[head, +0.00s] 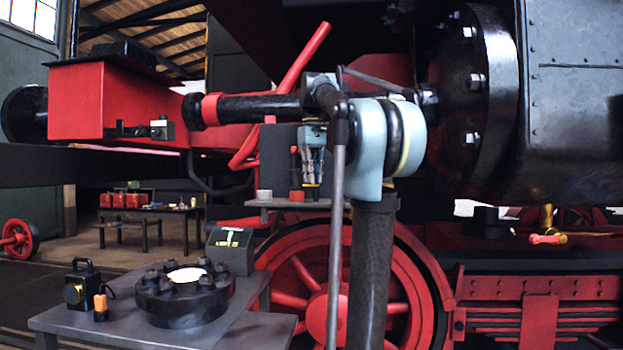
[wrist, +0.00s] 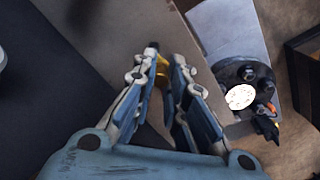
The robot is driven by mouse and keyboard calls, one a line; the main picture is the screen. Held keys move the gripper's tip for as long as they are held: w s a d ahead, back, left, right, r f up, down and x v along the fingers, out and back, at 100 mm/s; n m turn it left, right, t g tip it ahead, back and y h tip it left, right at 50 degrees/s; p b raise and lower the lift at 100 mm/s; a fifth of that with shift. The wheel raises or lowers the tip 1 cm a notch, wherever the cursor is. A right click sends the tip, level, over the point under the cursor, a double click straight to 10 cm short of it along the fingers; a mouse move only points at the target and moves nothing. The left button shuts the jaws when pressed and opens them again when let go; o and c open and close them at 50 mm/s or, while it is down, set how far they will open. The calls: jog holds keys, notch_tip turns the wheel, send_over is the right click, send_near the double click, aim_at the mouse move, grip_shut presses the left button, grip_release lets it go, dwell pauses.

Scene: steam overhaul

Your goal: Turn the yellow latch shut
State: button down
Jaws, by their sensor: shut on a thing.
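My gripper (head: 313,186) points down in front of a dark box (head: 278,160) above a small grey shelf. In the wrist view its fingers (wrist: 163,62) close around a small yellow piece, which looks like the yellow latch (wrist: 162,72). The fingers hide most of the latch, so its angle cannot be told. In the head view only small yellow specks show at the fingers.
The small shelf (head: 270,203) holds a grey knob and a red-based upright part (head: 295,170) just left of my gripper. Below left, a grey table (head: 140,326) bears a black bolted flange (head: 183,305) and a lantern (head: 82,285). The locomotive's red wheel (head: 290,270) stands behind.

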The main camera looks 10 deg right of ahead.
jog(key=shift+w+m, duration=0.25)
jog(key=shift+m, duration=1.45)
jog(key=c, duration=1.8)
grip_release()
jog(key=shift+d, duration=0.1)
jog(key=shift+c, duration=0.2)
jog(key=shift+r, duration=0.1)
notch_tip(320, 180, up, 12)
